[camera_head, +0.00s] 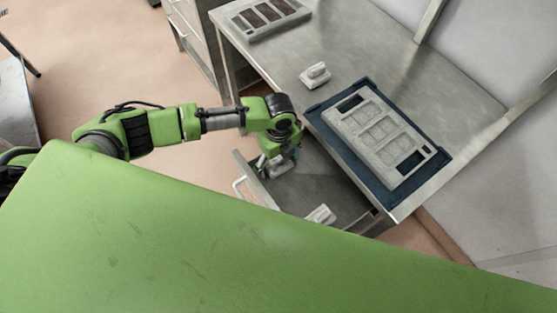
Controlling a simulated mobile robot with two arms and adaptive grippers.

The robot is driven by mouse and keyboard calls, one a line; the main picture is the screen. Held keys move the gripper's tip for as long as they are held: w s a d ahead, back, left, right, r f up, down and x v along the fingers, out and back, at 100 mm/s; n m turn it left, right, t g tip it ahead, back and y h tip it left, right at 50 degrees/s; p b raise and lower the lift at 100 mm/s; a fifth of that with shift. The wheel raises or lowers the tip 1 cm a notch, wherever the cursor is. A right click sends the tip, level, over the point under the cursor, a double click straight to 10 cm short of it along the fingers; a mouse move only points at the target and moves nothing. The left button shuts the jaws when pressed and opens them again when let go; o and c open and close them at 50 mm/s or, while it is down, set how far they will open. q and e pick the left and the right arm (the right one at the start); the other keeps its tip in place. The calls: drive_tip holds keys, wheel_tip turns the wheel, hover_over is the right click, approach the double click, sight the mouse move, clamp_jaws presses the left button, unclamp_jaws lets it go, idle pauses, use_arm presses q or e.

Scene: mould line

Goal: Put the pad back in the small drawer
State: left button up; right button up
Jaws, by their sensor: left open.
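The small drawer (332,180) is pulled out from under the metal table, with its pale handle (238,188) at the left front. A pale block with a raised grip (315,76) sits on the table top. A similar pale block (321,214) is in the drawer near its lower edge, partly hidden by my green body. I cannot tell for sure which one is the pad. My left gripper (270,171) is open, pointing down at the drawer's front end, apart from both blocks. I do not see my right gripper.
A grey mould plate with compartments lies on a dark blue mat (437,157) at the table's right. Another mould tray (262,32) with dark cavities is at the far end. A drawer cabinet (196,35) stands behind.

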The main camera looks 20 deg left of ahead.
sight(278, 159)
use_arm(q)
drive_tip(key=shift+r, duration=0.2)
wheel_tip(278, 159, up, 12)
drive_tip(key=b, duration=0.1)
idle(0.7)
